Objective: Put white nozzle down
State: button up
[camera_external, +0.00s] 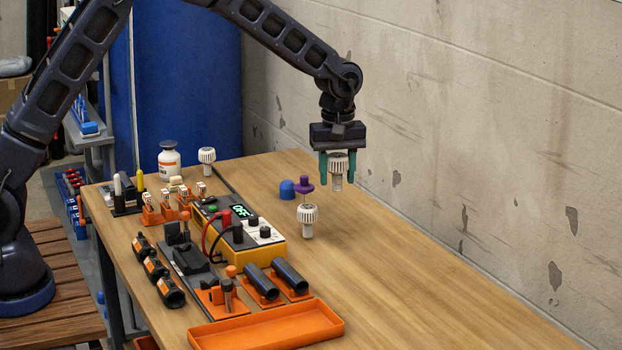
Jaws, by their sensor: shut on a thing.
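My gripper (337,178) is shut on a white nozzle (337,164), a ribbed cap with a narrower stem pointing down. It holds the nozzle upright in the air above the far right part of the wooden table. A second, similar white nozzle (308,216) stands on the table below and to the left of my gripper. A third white nozzle (207,158) stands near the table's back left edge. I cannot tell exactly how high the held nozzle is above the table.
A purple piece (304,184) and a blue cap (287,190) stand close to the second nozzle. A yellow-black control box (262,240) with cables, black pipes (290,276) and an orange tray (268,328) fill the left and front. The table's right side is clear, beside the wall.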

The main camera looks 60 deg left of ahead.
notch_tip(320, 180, down, 17)
jog(key=shift+f, duration=0.1)
dwell(0.5)
jog(key=shift+f, duration=0.1)
jog(key=o, duration=1)
